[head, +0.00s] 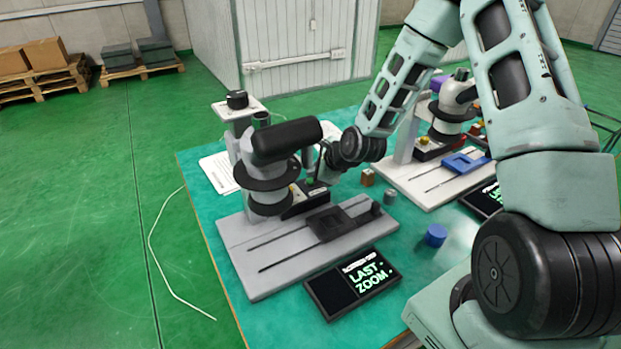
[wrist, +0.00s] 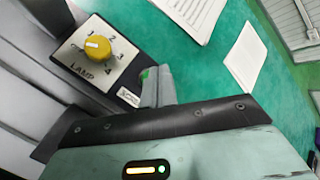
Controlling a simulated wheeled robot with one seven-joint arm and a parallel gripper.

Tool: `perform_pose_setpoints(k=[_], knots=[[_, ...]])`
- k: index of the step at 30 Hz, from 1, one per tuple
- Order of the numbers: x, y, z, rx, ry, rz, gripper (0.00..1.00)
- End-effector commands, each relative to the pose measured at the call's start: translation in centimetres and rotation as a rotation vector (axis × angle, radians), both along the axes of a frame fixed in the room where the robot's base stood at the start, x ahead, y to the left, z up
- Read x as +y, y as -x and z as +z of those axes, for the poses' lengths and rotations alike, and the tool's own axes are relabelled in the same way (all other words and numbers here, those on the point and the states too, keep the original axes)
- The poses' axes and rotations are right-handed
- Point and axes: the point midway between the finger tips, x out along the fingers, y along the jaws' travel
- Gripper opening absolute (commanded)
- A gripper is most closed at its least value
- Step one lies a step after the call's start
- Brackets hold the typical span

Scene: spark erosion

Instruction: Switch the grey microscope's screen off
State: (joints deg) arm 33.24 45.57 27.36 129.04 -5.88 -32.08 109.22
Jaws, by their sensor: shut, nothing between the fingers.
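The grey microscope (head: 270,175) stands on the near left of the table, with a black head and a grey slotted base. Its screen (head: 353,283) lies in front of the base and is lit, with green and white text including "LAST ZOOM". My gripper (head: 322,177) is shut and empty, at the right side of the microscope's column by its dark control box. In the wrist view my shut fingers (wrist: 157,82) are beside a yellow lamp knob (wrist: 96,47) on a numbered plate. A small green part (wrist: 145,73) shows at the fingertips, partly hidden; I cannot tell whether they touch it.
A white microscope (head: 440,130) with a blue stage plate (head: 465,162) stands to the right, its screen (head: 487,197) partly behind my arm. A blue cylinder (head: 436,235), a grey cylinder (head: 390,197) and a small brown block (head: 367,177) stand between. White papers (head: 218,172) lie behind.

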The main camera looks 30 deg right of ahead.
Motion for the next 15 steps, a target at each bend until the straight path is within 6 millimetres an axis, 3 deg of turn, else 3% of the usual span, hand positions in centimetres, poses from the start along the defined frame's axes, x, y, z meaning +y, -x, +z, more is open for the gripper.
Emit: perform_pose_setpoints(k=[5,15], knots=[[0.0,0.0,0.4,0.000,0.000,0.000,0.00],[0.0,0.0,3.6,0.000,-0.001,-0.001,0.00]])
